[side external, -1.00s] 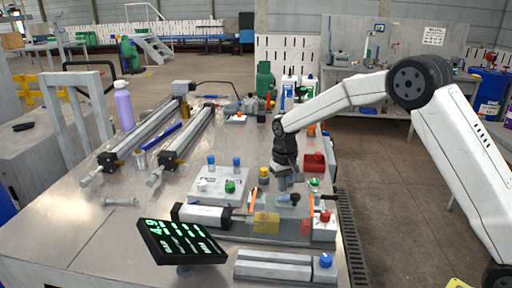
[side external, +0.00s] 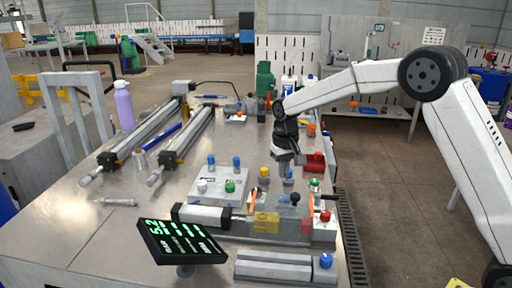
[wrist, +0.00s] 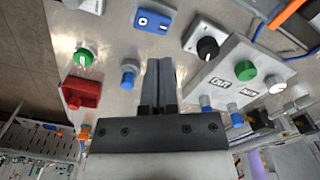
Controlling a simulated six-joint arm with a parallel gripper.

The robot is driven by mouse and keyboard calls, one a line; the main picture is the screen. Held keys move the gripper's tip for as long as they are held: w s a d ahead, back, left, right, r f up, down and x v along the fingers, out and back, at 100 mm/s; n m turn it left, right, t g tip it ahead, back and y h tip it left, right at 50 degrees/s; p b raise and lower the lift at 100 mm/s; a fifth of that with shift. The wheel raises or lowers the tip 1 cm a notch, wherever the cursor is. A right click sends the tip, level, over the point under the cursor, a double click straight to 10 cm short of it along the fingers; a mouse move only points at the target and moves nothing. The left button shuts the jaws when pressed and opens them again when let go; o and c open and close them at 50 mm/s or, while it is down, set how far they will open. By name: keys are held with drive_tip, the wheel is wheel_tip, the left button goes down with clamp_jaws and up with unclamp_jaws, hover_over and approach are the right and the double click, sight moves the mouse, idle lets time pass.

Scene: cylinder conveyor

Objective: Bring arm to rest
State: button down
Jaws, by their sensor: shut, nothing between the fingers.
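My gripper (side external: 286,160) hangs over the right part of the metal table, pointing down, above the small fixtures near the red block. In the wrist view my gripper (wrist: 158,64) has its two dark fingers pressed together with nothing between them. The grey bench table (side external: 120,222) lies below it. My white arm reaches in from the right side of the side view.
A red block (side external: 314,162) stands right of my gripper. A control box with a green knob (side external: 230,186) is to the left. A clear-fronted fixture (side external: 266,223) and a black display (side external: 180,242) are in front. Two rails (side external: 188,146) lie further left.

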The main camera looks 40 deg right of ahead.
drive_tip(key=s, duration=1.4)
drive_tip(key=shift+s, duration=0.25)
drive_tip(key=s+f+n+t, duration=0.1)
drive_tip(key=s, duration=0.2)
drive_tip(key=s+a+f+n, duration=0.1)
drive_tip(key=s, duration=0.2)
drive_tip(key=s+a+f+n+t, duration=0.1)
drive_tip(key=s+f, duration=0.1)
drive_tip(key=s, duration=0.1)
drive_tip(key=shift+s+t, duration=0.2)
drive_tip(key=shift+t, duration=0.1)
